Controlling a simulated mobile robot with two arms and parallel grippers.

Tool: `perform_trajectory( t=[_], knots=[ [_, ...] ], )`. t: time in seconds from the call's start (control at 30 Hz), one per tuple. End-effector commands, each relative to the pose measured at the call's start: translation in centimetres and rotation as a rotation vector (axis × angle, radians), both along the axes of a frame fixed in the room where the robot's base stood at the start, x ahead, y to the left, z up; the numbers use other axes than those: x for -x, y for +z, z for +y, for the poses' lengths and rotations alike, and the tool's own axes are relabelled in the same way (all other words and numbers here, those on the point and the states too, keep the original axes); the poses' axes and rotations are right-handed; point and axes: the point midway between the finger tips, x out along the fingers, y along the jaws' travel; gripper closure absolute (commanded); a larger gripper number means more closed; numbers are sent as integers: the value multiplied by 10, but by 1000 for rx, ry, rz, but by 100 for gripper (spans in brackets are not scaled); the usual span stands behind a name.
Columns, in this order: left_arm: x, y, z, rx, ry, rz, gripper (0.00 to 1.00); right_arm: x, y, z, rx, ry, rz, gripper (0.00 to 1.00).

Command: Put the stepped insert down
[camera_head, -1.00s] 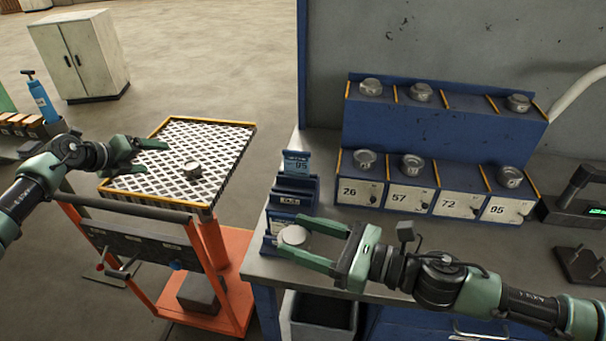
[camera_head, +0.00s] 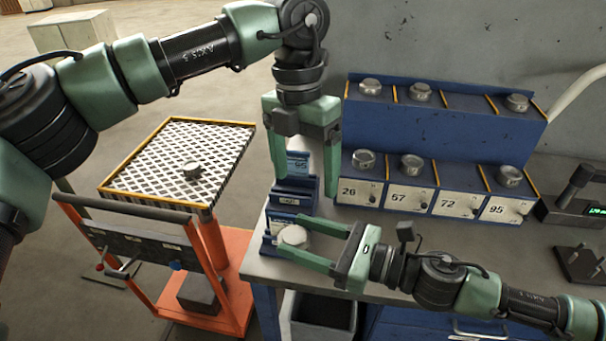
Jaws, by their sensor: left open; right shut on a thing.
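A round silver stepped insert (camera_head: 292,237) is held between the fingers of my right gripper (camera_head: 290,240), at the front left corner of the bench. My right gripper is shut on it. My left gripper (camera_head: 304,172) points down, open and empty, above the blue card rack (camera_head: 290,199) and behind the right gripper.
A blue two-tier rack (camera_head: 440,140) holds several silver inserts over bins marked 26, 57, 72 and 95.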

Motion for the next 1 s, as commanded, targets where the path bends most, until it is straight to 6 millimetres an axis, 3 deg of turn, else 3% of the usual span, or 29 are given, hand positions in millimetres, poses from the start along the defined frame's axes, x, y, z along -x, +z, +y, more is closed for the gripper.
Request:
perform_trajectory(
  t=[0.1, 0.27, 0.7, 1.0],
  knots=[
    [19, 7, 1, -111, -50, -7, 19, 0, 2, 0, -3, 1, -4, 100],
    [26, 0, 5, -150, -62, -5, 19, 0, 2, 0, -3, 1, -4, 100],
    [34, -78, 13, -145, -62, -3, 19, 0, 2, 0, -3, 1, -4, 100],
    [37, -107, 15, -144, -60, -5, 19, 0, 2, 0, -3, 1, -4, 100]
  ],
)
